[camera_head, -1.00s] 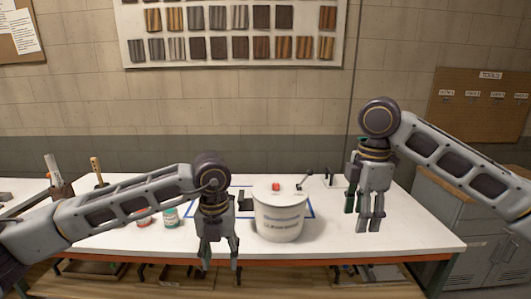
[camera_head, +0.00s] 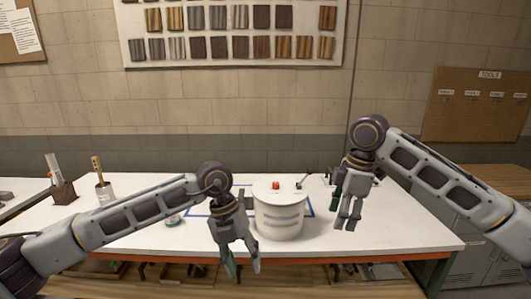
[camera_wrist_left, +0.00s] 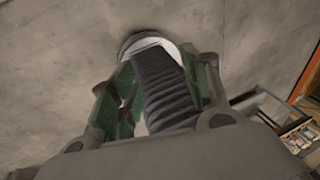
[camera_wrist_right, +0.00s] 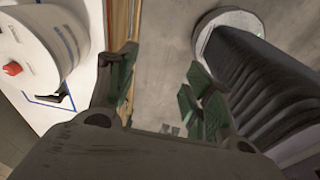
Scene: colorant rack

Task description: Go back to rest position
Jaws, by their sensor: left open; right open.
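My left gripper (camera_head: 241,268) hangs open and empty in front of the table's front edge, left of the white bucket (camera_head: 280,218). In the left wrist view its fingers (camera_wrist_left: 160,95) are spread, with the floor and a dark ribbed column of mine behind them. My right gripper (camera_head: 348,222) is open and empty, pointing down to the right of the bucket. In the right wrist view its green-padded fingers (camera_wrist_right: 160,85) are apart with nothing between them. The bucket, with a red knob (camera_head: 276,185) on its lid, stands upright on the white table (camera_head: 400,232).
A small can (camera_head: 173,219) stands partly hidden behind my left arm. A brush in a cup (camera_head: 104,191) and a dark holder (camera_head: 63,191) stand at the left. The right part of the table is clear. A grey cabinet (camera_head: 480,262) stands at the right.

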